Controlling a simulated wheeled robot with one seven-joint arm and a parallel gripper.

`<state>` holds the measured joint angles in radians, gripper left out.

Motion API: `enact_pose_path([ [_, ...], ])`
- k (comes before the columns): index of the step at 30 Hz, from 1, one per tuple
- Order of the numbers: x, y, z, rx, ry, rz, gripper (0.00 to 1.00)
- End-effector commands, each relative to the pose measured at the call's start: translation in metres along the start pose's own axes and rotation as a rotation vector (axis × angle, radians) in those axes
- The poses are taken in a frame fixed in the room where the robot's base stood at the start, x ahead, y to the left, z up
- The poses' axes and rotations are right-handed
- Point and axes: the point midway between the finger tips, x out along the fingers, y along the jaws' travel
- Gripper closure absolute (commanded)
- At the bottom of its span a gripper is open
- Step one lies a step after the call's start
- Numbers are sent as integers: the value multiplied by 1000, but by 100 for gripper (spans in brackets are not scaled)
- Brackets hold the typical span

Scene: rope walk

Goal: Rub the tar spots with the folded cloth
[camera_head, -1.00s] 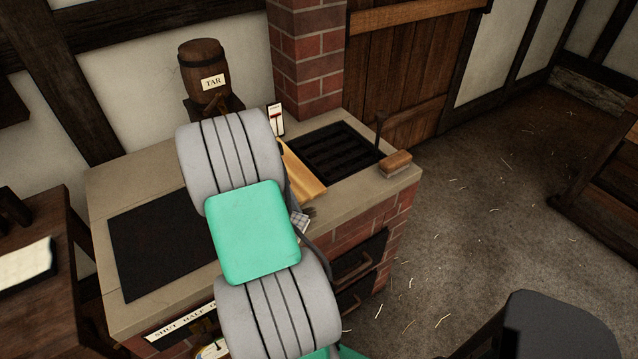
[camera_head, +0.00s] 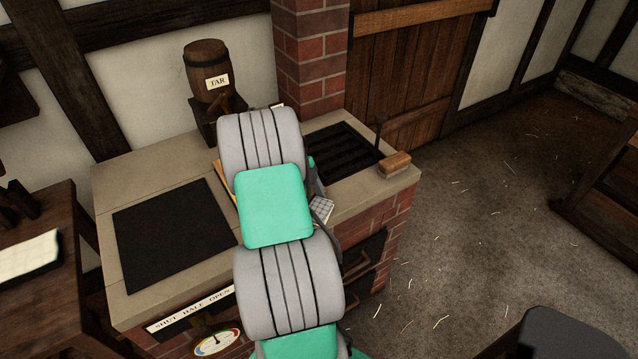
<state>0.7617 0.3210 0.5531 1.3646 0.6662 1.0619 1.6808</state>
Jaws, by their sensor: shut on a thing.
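The folded cloth (camera_head: 322,208), pale with a dark check, shows only in part beside my arm, over the right part of the stove top (camera_head: 168,167). My gripper (camera_head: 317,193) is mostly hidden behind my grey and green arm links. It is shut on the cloth. Whether the cloth touches the stone top cannot be told. No tar spots can be made out; my arm covers the middle of the top.
A tar barrel (camera_head: 207,75) stands behind on a stand. A black plate (camera_head: 173,234) lies left, a dark grate (camera_head: 342,152) right, with a wooden-backed brush (camera_head: 395,163) at the corner. A brick chimney (camera_head: 310,55) rises behind. A wooden table (camera_head: 40,285) stands left.

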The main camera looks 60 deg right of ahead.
Motion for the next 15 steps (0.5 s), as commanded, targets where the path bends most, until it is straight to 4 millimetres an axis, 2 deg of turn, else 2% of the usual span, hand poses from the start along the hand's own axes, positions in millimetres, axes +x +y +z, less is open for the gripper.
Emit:
enact_pose_path([
  [3,-22,0,-8,2,-3,-3,62],
  [15,-56,2,-21,-4,-2,-2,62],
])
